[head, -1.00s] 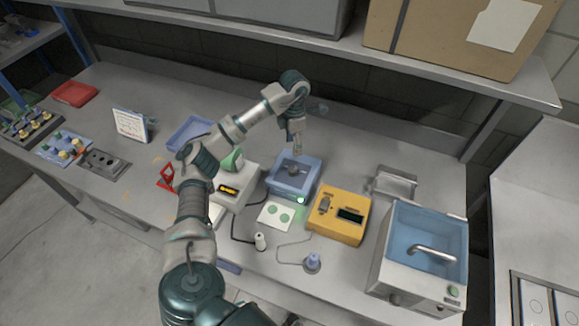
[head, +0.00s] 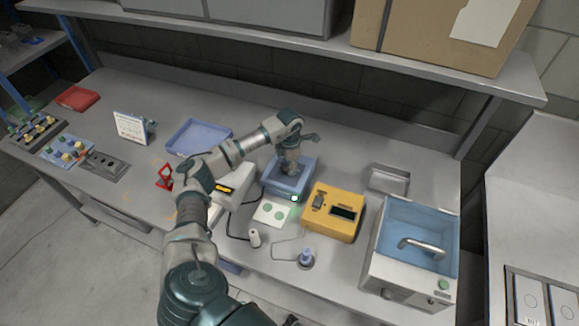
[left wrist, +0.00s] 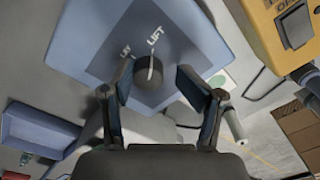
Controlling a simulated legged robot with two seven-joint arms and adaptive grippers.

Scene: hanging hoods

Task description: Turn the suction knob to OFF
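The suction knob (left wrist: 148,72) is a round dark knob with a pale pointer line, on a dark grey panel atop the blue box (head: 275,188). In the left wrist view the pointer is close to the word LIFT; another label beside it is too small to read surely. A green light (head: 295,198) glows on the box's front corner. My left gripper (left wrist: 156,74) is open, pointing down over the knob, with one finger on each side of it. I cannot tell whether the fingers touch it. In the head view this gripper (head: 291,168) hides the knob. My right gripper is not seen.
A yellow device (head: 325,222) stands close right of the blue box. A white device (head: 231,187) is on its left, and a card with green dots (head: 271,212) lies in front. A shelf (head: 300,45) overhangs the bench.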

